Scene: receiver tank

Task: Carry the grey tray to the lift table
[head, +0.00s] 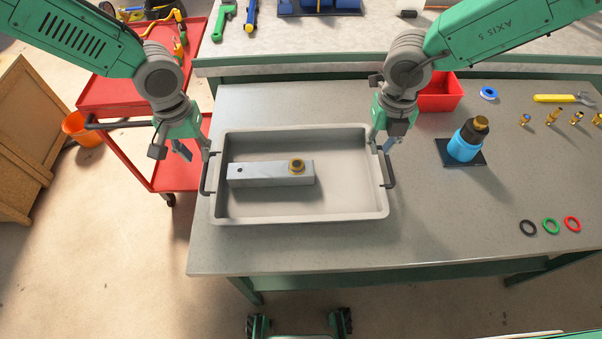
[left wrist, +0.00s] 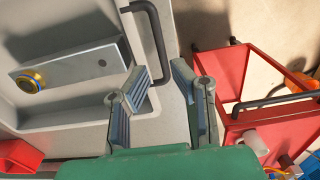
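The grey tray (head: 300,214) lies flat on the near workbench, with a dark handle at each short end. A grey metal block (head: 258,174) with a brass-coloured ring fitting (head: 296,166) lies inside it. My left gripper (head: 195,156) is open above the left rim, by the rear end of the left handle (head: 204,180). In the left wrist view its spread fingers (left wrist: 160,84) straddle the rim, with the handle (left wrist: 157,42) beyond them. My right gripper (head: 383,147) looks open at the right rim, just behind the right handle (head: 388,170). I cannot identify a lift table.
The workbench (head: 440,230) holds a blue bottle-like part (head: 464,146) on a dark pad, a red bin (head: 440,93), coloured rings (head: 551,226) and brass fittings right of the tray. A red cart (head: 120,95) stands left, beside an orange bucket (head: 82,128) and wooden crate (head: 30,130).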

